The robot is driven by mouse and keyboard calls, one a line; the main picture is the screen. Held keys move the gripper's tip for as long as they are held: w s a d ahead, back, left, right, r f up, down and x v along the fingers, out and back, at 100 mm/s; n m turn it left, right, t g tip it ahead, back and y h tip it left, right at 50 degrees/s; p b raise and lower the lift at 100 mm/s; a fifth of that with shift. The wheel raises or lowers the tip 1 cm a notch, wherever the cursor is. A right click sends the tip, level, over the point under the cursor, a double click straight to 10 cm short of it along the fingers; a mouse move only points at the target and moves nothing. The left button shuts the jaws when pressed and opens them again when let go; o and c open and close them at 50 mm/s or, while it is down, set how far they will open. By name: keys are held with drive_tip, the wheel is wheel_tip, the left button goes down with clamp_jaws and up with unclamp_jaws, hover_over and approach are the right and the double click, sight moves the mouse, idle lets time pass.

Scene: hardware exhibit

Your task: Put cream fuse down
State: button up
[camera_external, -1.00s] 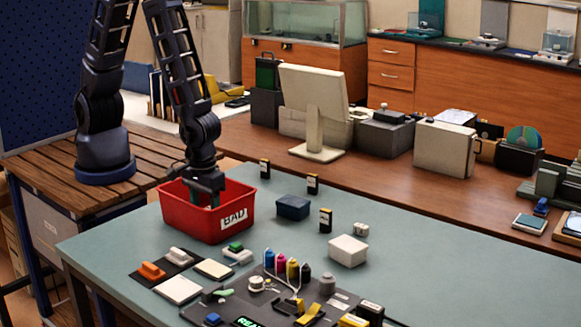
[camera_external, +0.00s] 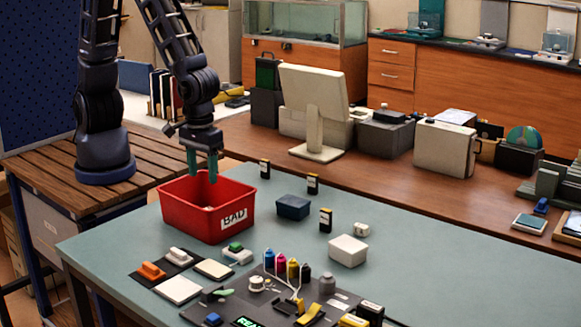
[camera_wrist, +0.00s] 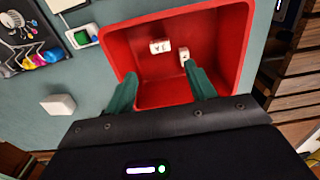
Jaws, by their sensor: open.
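My gripper (camera_external: 203,172) is open, its two green fingers apart and pointing down over the red bin (camera_external: 190,217) labelled BAD. The wrist view shows nothing between the fingers (camera_wrist: 160,78). Two small cream blocks lie on the bin floor in that view. One cream block (camera_wrist: 160,46) has dark marks on its face; the other cream block (camera_wrist: 184,54) is beside it, close to the right finger. I cannot tell which of them is the cream fuse. In the external view the bin's front wall hides most of its inside.
The bin stands on a grey-green table (camera_external: 130,235). To its right are a dark blue box (camera_external: 293,207), a white box (camera_external: 348,250) and several small black fuses. In front lie pads and a dark mat with coloured bottles (camera_external: 281,266). A monitor (camera_external: 315,105) stands behind.

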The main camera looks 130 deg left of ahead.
drive_tip(key=s+r+m+t, duration=0.1)
drive_tip(key=s+r+m, duration=0.4)
drive_tip(key=r, duration=0.4)
drive_tip(key=s+r+m+t, duration=0.1)
drive_tip(key=s+r+m, duration=0.3)
drive_tip(key=r, duration=0.4)
drive_tip(key=s+r+m+t, duration=0.2)
drive_tip(key=s+r+m, duration=0.6)
drive_tip(key=s, duration=0.4)
drive_tip(key=shift+s+d+r+m+t, duration=0.15)
drive_tip(key=shift+s+d+m+t, duration=0.2)
drive_tip(key=shift+m, duration=0.15)
